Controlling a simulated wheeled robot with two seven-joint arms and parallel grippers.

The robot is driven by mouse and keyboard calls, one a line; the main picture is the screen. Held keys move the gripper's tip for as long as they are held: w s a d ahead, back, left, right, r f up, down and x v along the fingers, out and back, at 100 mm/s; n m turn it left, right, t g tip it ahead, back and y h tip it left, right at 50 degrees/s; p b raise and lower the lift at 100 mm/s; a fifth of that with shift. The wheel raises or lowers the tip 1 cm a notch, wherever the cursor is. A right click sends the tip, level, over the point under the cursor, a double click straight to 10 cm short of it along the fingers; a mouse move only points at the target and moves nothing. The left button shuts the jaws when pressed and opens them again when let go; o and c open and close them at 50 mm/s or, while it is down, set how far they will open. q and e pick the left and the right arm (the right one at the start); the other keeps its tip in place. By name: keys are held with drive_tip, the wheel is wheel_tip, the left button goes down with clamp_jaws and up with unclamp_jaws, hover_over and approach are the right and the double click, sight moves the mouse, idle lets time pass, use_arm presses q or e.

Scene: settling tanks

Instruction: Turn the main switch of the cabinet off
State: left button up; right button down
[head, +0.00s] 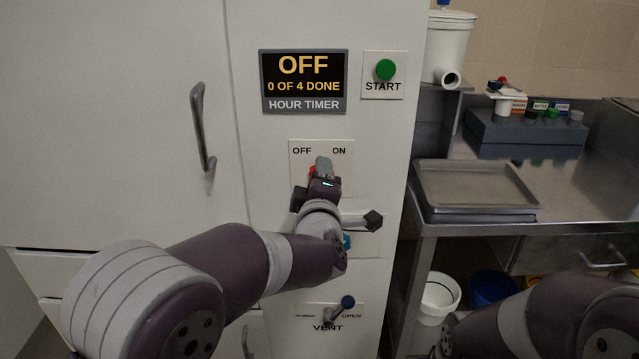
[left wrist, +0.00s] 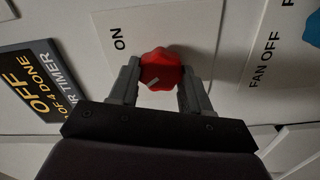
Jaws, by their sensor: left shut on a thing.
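The main switch is a red knob (head: 312,171) on a white plate (head: 343,160) marked OFF at left and ON at right. My left gripper (head: 322,170) covers most of it in the head view. In the left wrist view the red knob (left wrist: 162,70) sits between the two fingers of my left gripper (left wrist: 158,85), which is shut on it. The knob's white mark lies on the side away from the ON label, and the OFF label is hidden there. The display (head: 304,81) above reads OFF and 0 OF 4 DONE. My right gripper is out of view.
A green START button (head: 385,69) is above right. Below the switch are a blue knob (head: 346,241), a dark-tipped lever (head: 373,220) and a VENT lever (head: 347,302). A door handle (head: 203,128) is at left. A steel bench with a tray (head: 475,190) stands right.

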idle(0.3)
use_arm(q)
drive_tip(key=o, duration=1.1)
drive_tip(key=shift+c, duration=0.2)
drive_tip(key=shift+s, duration=0.1)
drive_tip(key=s+p, duration=0.1)
drive_tip(key=s, duration=1.1)
drive_tip(key=shift+s, duration=0.25)
